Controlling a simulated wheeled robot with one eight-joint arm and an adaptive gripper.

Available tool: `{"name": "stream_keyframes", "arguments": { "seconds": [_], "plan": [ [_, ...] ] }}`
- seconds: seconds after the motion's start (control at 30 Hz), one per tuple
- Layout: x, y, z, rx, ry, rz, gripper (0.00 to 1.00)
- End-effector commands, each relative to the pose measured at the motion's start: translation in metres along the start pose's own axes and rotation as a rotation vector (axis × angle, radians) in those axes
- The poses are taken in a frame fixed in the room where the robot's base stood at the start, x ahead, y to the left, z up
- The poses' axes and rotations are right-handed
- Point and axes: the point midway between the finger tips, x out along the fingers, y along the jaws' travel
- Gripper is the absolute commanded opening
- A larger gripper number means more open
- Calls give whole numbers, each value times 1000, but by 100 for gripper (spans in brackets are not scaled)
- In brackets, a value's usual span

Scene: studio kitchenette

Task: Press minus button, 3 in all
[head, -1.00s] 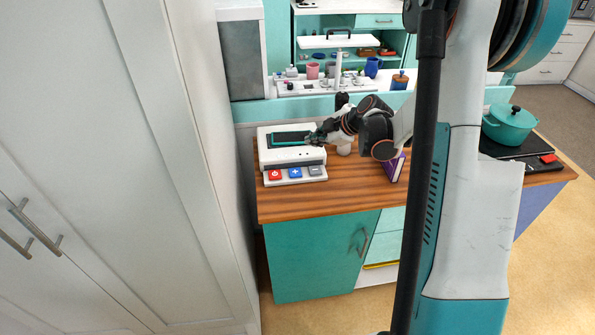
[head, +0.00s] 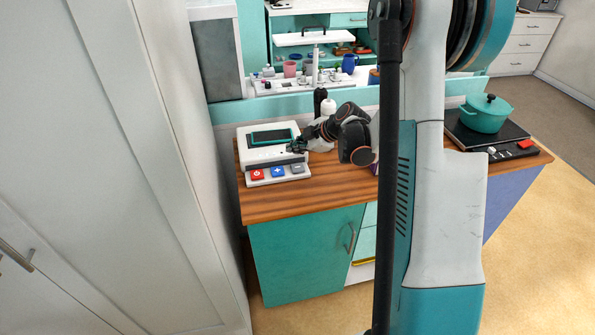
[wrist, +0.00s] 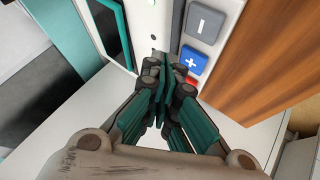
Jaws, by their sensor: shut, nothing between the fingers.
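A white device (head: 241,154) with a dark teal-framed screen (head: 272,137) stands on the wooden counter. Its front strip carries a red power button (head: 257,174), a blue plus button (head: 278,171) and a grey minus button (head: 297,168). In the wrist view the grey minus button (wrist: 205,23) lies at the top, above the blue plus button (wrist: 194,61), with a sliver of the red button (wrist: 190,83) below. My gripper (head: 292,148) is shut and empty over the device, behind the minus button in the head view. In the wrist view its fingertips (wrist: 157,62) are beside the plus button, apart from the minus button.
A teal pot (head: 486,113) sits on a black hob (head: 466,134) at the right of the counter. A dark-topped white bottle (head: 328,106) stands behind my arm. A tall white cabinet (head: 110,120) is close on the left. The counter front (head: 290,197) is clear.

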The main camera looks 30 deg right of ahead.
Motion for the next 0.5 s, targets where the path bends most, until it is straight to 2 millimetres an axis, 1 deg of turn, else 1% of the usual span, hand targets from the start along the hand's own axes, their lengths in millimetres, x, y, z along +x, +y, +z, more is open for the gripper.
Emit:
{"name": "stream_keyframes", "arguments": {
  "seconds": [0.03,0.2,0.33,0.5],
  "plan": [
    [8,-5,6,0,0,0,0],
    [23,-17,17,0,0,0,0],
    [30,-22,22,0,0,0,0],
    [32,-23,23,0,0,0,0]
  ]
}}
